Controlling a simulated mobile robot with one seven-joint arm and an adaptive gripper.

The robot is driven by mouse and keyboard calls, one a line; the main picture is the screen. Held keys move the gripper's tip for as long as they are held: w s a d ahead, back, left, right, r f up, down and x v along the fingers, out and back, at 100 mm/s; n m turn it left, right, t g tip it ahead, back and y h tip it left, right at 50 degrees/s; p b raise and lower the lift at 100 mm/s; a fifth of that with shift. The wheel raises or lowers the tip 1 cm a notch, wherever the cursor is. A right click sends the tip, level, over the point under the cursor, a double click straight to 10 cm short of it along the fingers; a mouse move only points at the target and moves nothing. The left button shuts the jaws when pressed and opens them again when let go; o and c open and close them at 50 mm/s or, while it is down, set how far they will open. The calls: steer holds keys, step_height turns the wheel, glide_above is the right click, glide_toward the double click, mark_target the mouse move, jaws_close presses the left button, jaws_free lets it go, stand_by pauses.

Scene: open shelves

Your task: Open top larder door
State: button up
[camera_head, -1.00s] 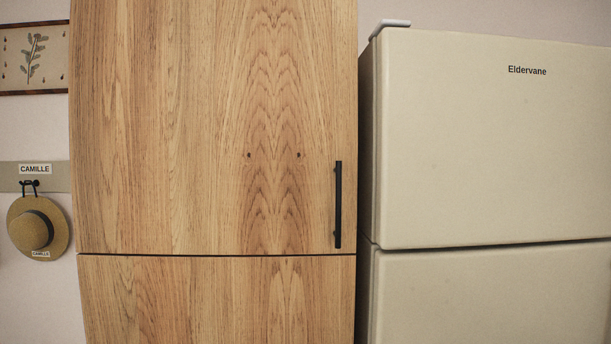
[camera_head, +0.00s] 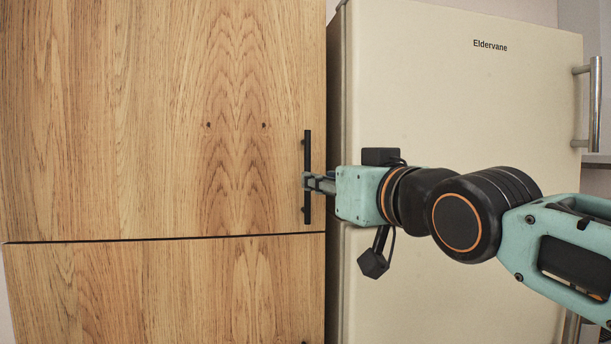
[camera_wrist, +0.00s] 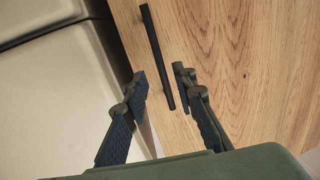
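The top larder door (camera_head: 120,110) is pale wood with a strong grain and stands shut above a lower wooden door. Its black vertical bar handle (camera_head: 308,150) is near the right edge. My gripper (camera_head: 308,181) reaches in from the right, with its fingertips at the lower half of the handle in the head view. In the wrist view the handle (camera_wrist: 156,50) runs between the two spread fingers of my gripper (camera_wrist: 160,78), with a gap visible on both sides. The fingers hide a small part of the handle in the head view.
The lower wooden door (camera_head: 160,290) lies below a dark seam. A cream fridge (camera_head: 440,100) marked Eldervane stands close on the right, behind my arm. It has a metal handle (camera_head: 596,105) at its right edge.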

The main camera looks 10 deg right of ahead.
mark_target(308, 210)
steer(key=w, duration=0.3)
steer(key=w+a+p, duration=0.1)
steer(key=w, duration=0.2)
steer(key=shift+w+a, duration=0.2)
steer(key=shift+w, duration=0.15)
jaws_close()
